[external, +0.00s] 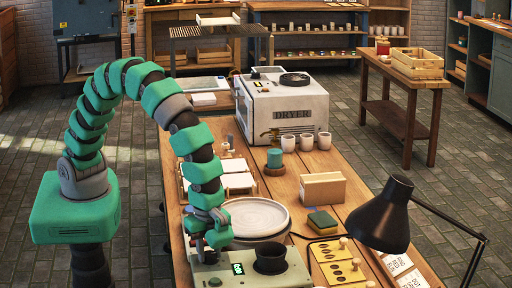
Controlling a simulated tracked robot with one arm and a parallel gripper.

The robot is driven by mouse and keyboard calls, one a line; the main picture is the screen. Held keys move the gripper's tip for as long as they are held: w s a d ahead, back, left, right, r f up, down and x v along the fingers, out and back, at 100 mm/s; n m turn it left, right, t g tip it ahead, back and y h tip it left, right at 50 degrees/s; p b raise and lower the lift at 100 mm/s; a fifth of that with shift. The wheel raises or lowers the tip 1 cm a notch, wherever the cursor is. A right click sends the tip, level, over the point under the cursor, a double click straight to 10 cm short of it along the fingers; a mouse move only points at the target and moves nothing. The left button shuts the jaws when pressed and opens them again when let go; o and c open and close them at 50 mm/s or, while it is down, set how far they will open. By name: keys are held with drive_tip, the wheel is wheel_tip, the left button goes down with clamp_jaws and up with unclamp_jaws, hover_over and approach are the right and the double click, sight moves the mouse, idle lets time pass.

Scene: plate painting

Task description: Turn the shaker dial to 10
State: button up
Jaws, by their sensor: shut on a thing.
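The shaker (268,274) is a pale green box at the near end of the long wooden table. It has a small lit green display (238,268) and a black cup-shaped holder (270,257) on top. My green segmented arm curves down to the shaker's left side. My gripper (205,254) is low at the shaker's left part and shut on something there. The dial is hidden behind my gripper, so its setting is not visible. The display digits are too small to read.
A round pale plate (256,217) lies just behind the shaker. A black desk lamp (388,215) stands at right. The white dryer (290,107) stands farther back.

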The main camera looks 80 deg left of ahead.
sight(210, 253)
drive_tip(key=shift+r+m, duration=0.1)
drive_tip(key=shift+m, duration=0.5)
drive_tip(key=o, duration=1)
wheel_tip(210, 253, up, 14)
drive_tip(key=shift+f+p, duration=0.15)
drive_tip(key=shift+p, duration=0.25)
drive_tip(key=shift+w, duration=0.1)
